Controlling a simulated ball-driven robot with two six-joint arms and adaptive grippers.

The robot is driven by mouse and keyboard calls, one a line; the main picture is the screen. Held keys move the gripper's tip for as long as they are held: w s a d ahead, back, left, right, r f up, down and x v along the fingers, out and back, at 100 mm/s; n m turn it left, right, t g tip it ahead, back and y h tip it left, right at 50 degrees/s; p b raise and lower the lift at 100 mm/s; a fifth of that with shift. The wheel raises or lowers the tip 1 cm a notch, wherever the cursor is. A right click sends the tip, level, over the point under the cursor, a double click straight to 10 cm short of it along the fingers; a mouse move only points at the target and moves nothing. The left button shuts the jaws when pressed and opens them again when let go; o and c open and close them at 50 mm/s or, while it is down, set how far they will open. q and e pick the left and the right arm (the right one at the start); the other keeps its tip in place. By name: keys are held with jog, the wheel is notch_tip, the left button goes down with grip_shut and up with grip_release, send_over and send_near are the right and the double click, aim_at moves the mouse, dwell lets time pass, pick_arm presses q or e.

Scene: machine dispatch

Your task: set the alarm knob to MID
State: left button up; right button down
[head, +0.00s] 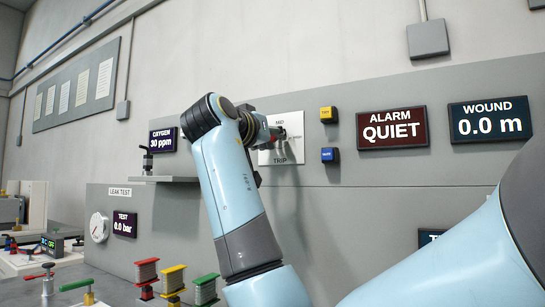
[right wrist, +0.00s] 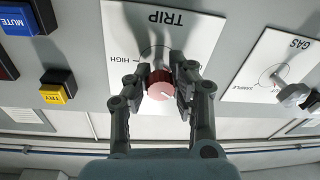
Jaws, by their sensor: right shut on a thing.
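The alarm knob (right wrist: 161,88) is a round red knob on a white plate marked TRIP (right wrist: 193,25), seen upside down in the right wrist view. HIGH reads at the left of the knob there, and a small pale mark on its face points to the lower right. My right gripper (right wrist: 161,92) is shut on the knob, one finger on each side. In the head view the right gripper (head: 275,133) is at the same plate (head: 289,152), where MID and TRIP can be read; the gripper hides the knob. My left gripper is not in view.
A yellow button (head: 328,114) and a blue button (head: 330,155) sit right of the plate. The alarm display (head: 391,128) reads QUIET. A GAS plate (right wrist: 265,68) with a grey knob (right wrist: 293,94) is beside it in the right wrist view. Coloured spools stand on the bench below.

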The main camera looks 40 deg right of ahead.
jog(key=m+b, duration=0.8)
jog(key=shift+w+f+m+g+h+b, duration=0.15)
jog(key=shift+f+m+g+h+b, duration=0.15)
jog(key=shift+m+b, duration=0.1)
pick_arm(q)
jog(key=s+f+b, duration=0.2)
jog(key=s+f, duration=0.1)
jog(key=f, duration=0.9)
pick_arm(e)
jog(key=shift+r+m+g, duration=0.15)
jog(key=shift+m+g, duration=0.15)
jog(key=shift+m, duration=1.2)
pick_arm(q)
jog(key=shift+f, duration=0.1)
pick_arm(e)
jog(key=c, duration=1.1)
grip_release()
jog(key=shift+a+r, duration=0.1)
jog(key=shift+r, duration=0.05)
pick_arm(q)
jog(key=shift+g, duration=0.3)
pick_arm(e)
jog(key=v, duration=0.7)
jog(key=shift+a, duration=0.25)
